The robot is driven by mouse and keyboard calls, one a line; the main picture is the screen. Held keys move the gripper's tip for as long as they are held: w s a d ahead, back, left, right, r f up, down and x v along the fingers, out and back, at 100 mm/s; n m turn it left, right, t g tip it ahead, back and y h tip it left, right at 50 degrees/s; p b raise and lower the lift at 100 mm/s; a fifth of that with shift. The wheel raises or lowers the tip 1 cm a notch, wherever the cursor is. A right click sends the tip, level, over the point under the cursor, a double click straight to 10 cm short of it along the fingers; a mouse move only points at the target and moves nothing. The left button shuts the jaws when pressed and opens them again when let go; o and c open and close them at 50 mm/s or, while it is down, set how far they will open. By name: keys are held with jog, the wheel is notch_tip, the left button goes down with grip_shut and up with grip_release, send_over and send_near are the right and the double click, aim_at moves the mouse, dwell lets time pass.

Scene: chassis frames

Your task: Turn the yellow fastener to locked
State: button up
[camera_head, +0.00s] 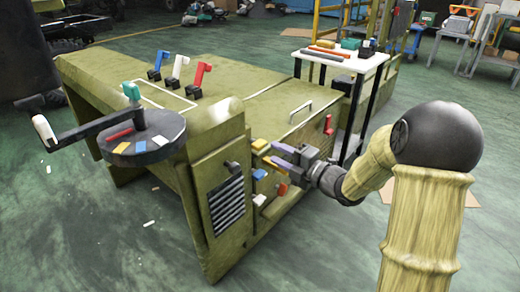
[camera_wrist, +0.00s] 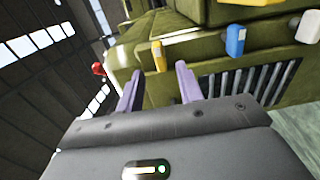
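In the wrist view a yellow fastener (camera_wrist: 158,56) stands up from the olive chassis, just beyond the gap between my purple fingertips. My gripper (camera_wrist: 159,80) is open, with a finger on each side of that gap and nothing held. In the head view my gripper (camera_head: 281,157) is beside the chassis end panel, and its fingers partly cover the fasteners there. A yellow piece (camera_head: 259,174) shows just left of the fingertips. I cannot tell whether it is the same fastener, or which way the fastener is turned.
Nearby on the chassis are a red handle (camera_head: 282,189), a blue handle (camera_head: 259,199) and a white handle (camera_head: 233,167). A vent grille (camera_head: 228,205) is left of them. A round dark table with a crank (camera_head: 133,152) is further left. A white-topped cart (camera_head: 335,62) stands behind my gripper.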

aim_at(263, 147)
jog(key=b+x, duration=0.2)
jog(key=x, duration=0.5)
jog(key=shift+a, duration=0.1)
grip_shut()
